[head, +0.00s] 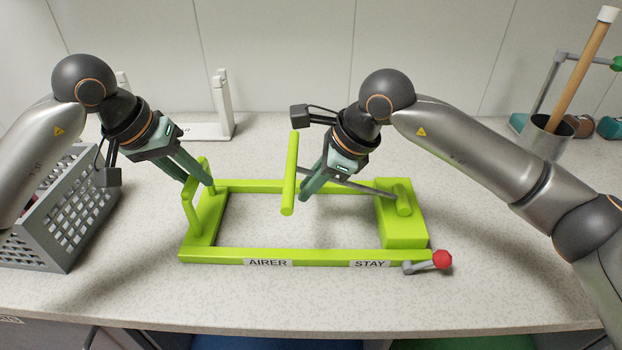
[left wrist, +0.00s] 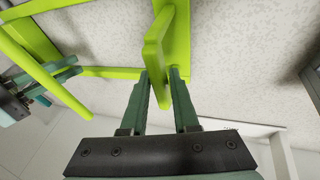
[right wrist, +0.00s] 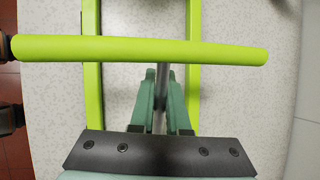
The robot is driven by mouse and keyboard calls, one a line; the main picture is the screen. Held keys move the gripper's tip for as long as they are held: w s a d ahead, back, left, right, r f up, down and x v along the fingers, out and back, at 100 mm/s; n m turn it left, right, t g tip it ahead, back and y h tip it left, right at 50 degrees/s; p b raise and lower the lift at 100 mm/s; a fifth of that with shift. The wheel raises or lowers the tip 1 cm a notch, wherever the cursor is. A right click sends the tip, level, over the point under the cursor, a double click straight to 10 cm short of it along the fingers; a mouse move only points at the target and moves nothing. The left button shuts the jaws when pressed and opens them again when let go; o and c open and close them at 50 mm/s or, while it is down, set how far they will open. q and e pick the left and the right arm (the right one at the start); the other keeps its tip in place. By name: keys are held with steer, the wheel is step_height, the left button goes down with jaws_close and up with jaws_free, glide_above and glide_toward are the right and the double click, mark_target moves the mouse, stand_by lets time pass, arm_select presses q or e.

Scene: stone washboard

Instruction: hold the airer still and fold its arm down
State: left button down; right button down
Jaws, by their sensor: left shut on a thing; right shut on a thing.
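The airer is a lime-green rectangular frame (head: 320,255) lying on the counter, with labels reading AIRER and STAY on its front bar. A green upright handle (head: 190,212) stands at its left end. My left gripper (head: 208,180) is shut on this handle, which also shows between the fingers in the left wrist view (left wrist: 158,55). The airer's arm is a grey rod (head: 345,188) rising from a block at the right end, with a green crossbar (head: 290,173) at its free end. My right gripper (head: 308,192) is shut on the grey rod beside the crossbar. The right wrist view shows the crossbar (right wrist: 140,50) across the fingers.
A red-knobbed grey lever (head: 441,260) sticks out at the front right corner. A grey perforated basket (head: 50,235) stands at the left. A white stand (head: 222,105) is behind. A metal pot with a wooden stick (head: 545,138) stands at the back right. The front counter strip is clear.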

arm_select(q)
steer(key=shift+s+a+f, duration=0.1)
steer(key=shift+f, duration=0.3)
arm_select(e)
steer(key=shift+d+f, duration=0.25)
steer(key=shift+f, duration=0.25)
steer(key=c, duration=1.2)
jaws_free()
steer(key=shift+c, duration=0.2)
steer(key=o, duration=0.3)
steer(key=shift+r, duration=0.25)
steer(key=v, duration=1.2)
steer(key=shift+s, duration=0.15)
arm_select(q)
steer(key=c, duration=1.1)
jaws_free()
steer(key=o, duration=0.3)
steer(key=shift+o, duration=1)
steer(key=shift+r, duration=0.2)
